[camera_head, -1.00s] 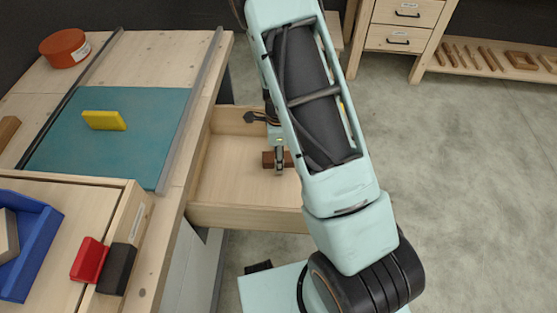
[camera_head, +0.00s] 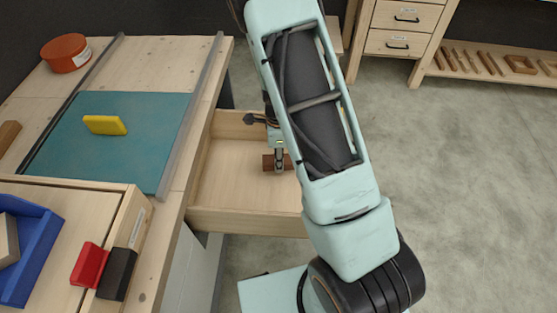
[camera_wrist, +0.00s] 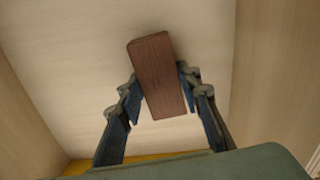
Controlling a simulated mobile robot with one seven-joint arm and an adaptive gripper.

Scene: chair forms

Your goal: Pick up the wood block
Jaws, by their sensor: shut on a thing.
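The wood block (camera_wrist: 160,72) is a dark reddish-brown rectangular piece with visible grain. In the wrist view it sits between the two fingers of my gripper (camera_wrist: 158,92), which is shut on it. In the head view the block (camera_head: 268,162) shows at the gripper's tip, inside the open wooden drawer (camera_head: 250,220). My arm hides part of the drawer's right side. I cannot tell whether the block touches the drawer floor.
Drawer walls stand close around my gripper. The workbench (camera_head: 160,55) at left carries a teal mat (camera_head: 75,145), a yellow block (camera_head: 104,125), a red block (camera_head: 88,263), a black block (camera_head: 116,274), a blue bin (camera_head: 42,255) and a round orange container (camera_head: 66,53).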

